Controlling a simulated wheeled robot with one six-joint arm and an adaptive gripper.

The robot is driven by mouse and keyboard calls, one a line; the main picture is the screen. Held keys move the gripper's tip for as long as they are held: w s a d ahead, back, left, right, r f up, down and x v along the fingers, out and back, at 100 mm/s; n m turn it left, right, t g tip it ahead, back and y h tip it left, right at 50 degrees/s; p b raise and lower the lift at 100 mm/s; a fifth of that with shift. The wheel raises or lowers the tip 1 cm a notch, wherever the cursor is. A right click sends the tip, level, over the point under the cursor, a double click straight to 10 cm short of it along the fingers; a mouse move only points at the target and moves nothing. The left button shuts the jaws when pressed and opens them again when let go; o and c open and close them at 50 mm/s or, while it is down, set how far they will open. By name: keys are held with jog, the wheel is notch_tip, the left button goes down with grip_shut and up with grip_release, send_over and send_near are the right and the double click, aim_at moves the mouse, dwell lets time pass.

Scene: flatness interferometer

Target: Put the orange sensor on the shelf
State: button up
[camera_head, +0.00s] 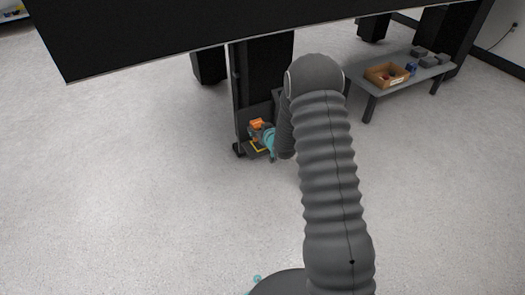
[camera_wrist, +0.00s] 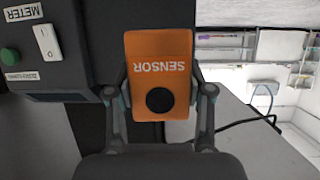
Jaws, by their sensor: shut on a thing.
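The orange sensor (camera_wrist: 158,66) is a block with the word SENSOR upside down and a round black spot. It fills the middle of the wrist view between the two fingers of my gripper (camera_wrist: 159,92), which is shut on its sides. In the head view the sensor (camera_head: 257,124) shows small beside the dark column, with my teal-marked gripper (camera_head: 268,138) at its right. A low dark shelf with yellow marking (camera_head: 258,149) shows just below the sensor, partly hidden by my arm. I cannot tell whether the sensor touches it.
A dark panel labelled METER (camera_wrist: 40,50), with a green button and white switch, is close beside the sensor. A large black slab (camera_head: 180,35) overhangs the column. A low grey table (camera_head: 433,72) with a wooden box (camera_head: 386,76) stands right. The floor at left is clear.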

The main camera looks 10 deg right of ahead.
jog(key=shift+n+y, duration=0.3)
jog(key=w, duration=0.1)
jog(key=w+d+b, duration=0.1)
jog(key=w, duration=0.2)
jog(key=shift+w+d+r, duration=0.25)
jog(key=shift+w+d, duration=0.05)
jog(key=shift+w, duration=0.1)
jog(key=shift+w+f, duration=0.1)
jog(key=shift+f, duration=0.25)
notch_tip(320, 180, down, 9)
jog(key=shift+r+b, duration=0.1)
jog(key=shift+b, duration=0.7)
jog(key=o, duration=1.3)
jog(key=shift+f, duration=0.2)
